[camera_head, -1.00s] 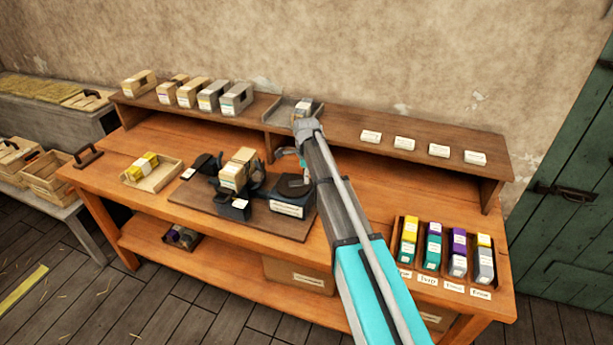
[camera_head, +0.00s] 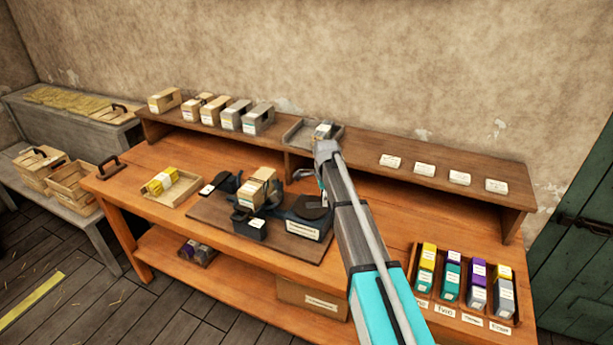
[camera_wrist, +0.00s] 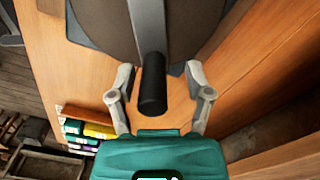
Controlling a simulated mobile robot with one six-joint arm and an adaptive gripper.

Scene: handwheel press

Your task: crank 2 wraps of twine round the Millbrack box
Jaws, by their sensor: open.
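The dark press (camera_head: 228,183) stands on a brown board on the orange bench, with a beige box (camera_head: 257,190) standing in its middle. Its label is too small to read, so I cannot tell whether it is the Millbrack box. A dark round wheel (camera_head: 314,207) sits at the press's right, above a labelled block. In the wrist view a black upright handle (camera_wrist: 152,88) rises from a grey crank bar (camera_wrist: 147,25). My gripper (camera_wrist: 160,72) is open, with one finger on each side of the handle and gaps showing. In the head view my gripper (camera_head: 303,175) is partly hidden beside the wheel.
A raised shelf behind holds several boxes (camera_head: 232,115), a grey tray (camera_head: 298,133) and white cards (camera_head: 425,168). A wooden tray (camera_head: 155,196) with yellow pieces is at the left. A rack of coloured blocks (camera_head: 470,318) is at the right. Bare bench lies between wheel and rack.

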